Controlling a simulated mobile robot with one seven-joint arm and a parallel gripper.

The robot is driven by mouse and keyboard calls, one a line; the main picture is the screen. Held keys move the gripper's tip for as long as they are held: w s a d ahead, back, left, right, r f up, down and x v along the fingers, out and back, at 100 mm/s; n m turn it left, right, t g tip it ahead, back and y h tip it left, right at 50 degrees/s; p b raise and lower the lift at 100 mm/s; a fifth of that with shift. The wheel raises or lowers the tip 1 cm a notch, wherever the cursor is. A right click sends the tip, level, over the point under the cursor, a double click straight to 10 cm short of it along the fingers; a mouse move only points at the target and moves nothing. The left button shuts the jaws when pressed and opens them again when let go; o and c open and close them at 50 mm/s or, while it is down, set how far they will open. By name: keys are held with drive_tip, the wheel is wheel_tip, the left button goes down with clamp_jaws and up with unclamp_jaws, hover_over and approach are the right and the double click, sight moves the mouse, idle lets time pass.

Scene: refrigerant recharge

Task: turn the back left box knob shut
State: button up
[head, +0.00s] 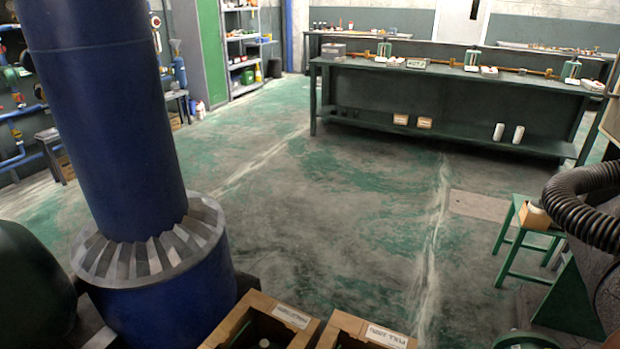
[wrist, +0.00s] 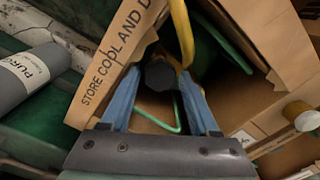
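In the wrist view, a dark, many-sided knob (wrist: 160,75) stands in an open cardboard box (wrist: 122,45) marked "STORE COOL AND D…". My gripper (wrist: 161,82) has blue fingers, one on each side of the knob. The fingers are apart, and a narrow gap seems to show on both sides, so I see no clear grip. The knob's lower part and stem are mostly hidden. In the head view, two open cardboard boxes (head: 268,326) (head: 358,333) with white labels show at the bottom edge. My gripper is not in the head view.
In the wrist view, a yellow curved bar (wrist: 181,30) and a green edge (wrist: 228,45) lie close to the knob. A grey labelled cylinder (wrist: 30,78) lies at left. A pale round cap (wrist: 304,117) is at right. In the head view, open floor (head: 330,220) stretches to a green bench (head: 450,100).

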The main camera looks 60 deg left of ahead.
drive_tip(key=shift+r, duration=0.1)
wheel_tip(320, 180, up, 13)
drive_tip(key=p, duration=0.5)
drive_tip(key=shift+p, duration=0.4)
